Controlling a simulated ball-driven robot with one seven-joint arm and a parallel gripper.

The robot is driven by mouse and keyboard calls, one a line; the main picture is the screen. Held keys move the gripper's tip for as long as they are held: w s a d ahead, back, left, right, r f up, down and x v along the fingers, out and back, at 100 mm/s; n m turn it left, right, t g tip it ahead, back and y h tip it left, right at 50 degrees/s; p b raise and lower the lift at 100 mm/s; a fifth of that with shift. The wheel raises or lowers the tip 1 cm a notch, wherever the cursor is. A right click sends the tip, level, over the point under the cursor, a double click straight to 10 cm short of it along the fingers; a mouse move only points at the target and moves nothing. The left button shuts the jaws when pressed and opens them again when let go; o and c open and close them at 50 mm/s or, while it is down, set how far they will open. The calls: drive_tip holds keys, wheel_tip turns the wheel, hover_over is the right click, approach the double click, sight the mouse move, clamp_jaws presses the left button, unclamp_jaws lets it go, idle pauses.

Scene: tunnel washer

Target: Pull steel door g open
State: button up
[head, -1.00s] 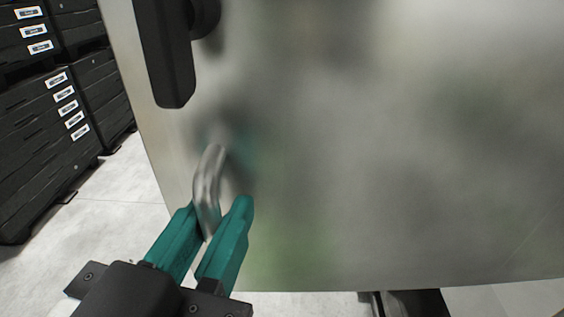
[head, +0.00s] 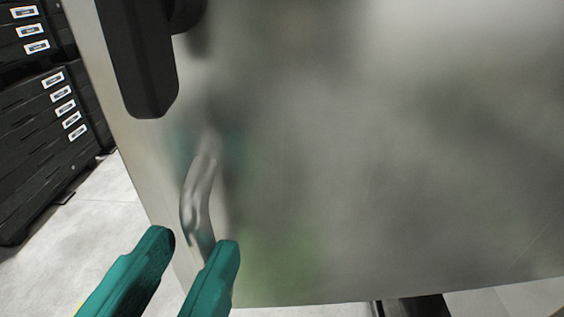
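The steel door (head: 380,170) fills most of the head view as a large brushed panel with blurred reflections. Its left edge slants, and floor shows past it. A curved metal handle (head: 197,200) sits near its lower left. My gripper (head: 190,245), with teal fingers, is at the handle's lower end. The fingers are spread wide, one left of the handle and one overlapping its lower end from in front. The handle is not clamped. The gripper's body is below the frame. Which door letter this is cannot be read.
A black lever-like part (head: 140,60) is on the door above the handle. Black stacked crates (head: 40,140) with white labels stand at the left. Pale floor (head: 105,200) is clear between crates and door. A dark object (head: 415,307) shows under the door's bottom edge.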

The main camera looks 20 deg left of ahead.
drive_tip(key=v, duration=0.6)
drive_tip(key=shift+s, duration=0.15)
idle(0.4)
